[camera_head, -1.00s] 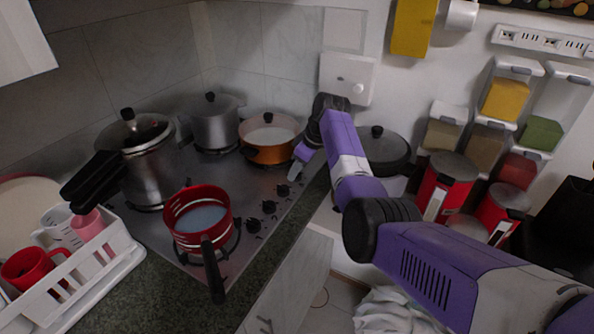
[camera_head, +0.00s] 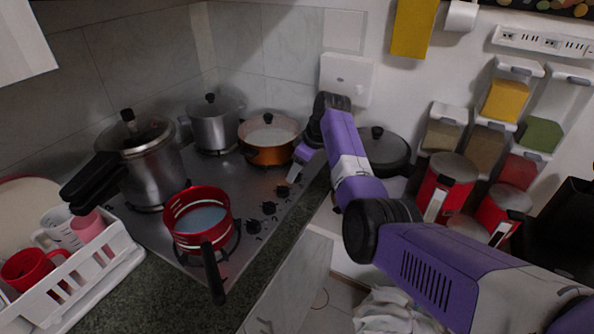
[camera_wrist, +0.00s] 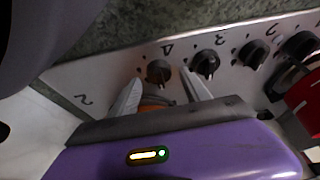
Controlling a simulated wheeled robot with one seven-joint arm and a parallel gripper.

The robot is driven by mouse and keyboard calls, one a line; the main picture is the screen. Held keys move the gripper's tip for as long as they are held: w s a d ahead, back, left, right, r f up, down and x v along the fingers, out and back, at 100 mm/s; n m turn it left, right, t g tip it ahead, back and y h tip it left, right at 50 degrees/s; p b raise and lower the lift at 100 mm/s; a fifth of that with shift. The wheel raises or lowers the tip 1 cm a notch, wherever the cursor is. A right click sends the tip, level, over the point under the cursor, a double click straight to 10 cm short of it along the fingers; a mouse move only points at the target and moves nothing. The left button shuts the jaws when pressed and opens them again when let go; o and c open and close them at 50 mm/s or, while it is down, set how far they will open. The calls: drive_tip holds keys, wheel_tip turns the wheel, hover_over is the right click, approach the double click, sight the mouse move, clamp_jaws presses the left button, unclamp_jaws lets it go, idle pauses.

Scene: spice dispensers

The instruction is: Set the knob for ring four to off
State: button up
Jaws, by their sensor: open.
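The knob marked 4 (camera_wrist: 158,72) is a dark round knob at the end of the stove's knob row, in the wrist view. My gripper (camera_wrist: 161,75) is open, with one grey finger on each side of this knob. I cannot tell whether the fingers touch it. In the head view my gripper (camera_head: 293,175) is low at the far end of the row and hides this knob. The knob marked 3 (camera_wrist: 205,62) is just right of my right finger in the wrist view. The exact pointer angle of knob 4 is hard to read.
Knobs run on along the steel stove (camera_head: 190,258). A red saucepan (camera_head: 200,240), pressure cooker (camera_head: 155,170), grey pot (camera_head: 212,125) and orange pan (camera_head: 268,150) stand on it. A dark lidded pan (camera_head: 380,155) is behind my arm.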

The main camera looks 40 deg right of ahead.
drive_tip(key=v, duration=0.7)
drive_tip(key=shift+b, duration=0.3)
drive_tip(key=shift+r, duration=0.1)
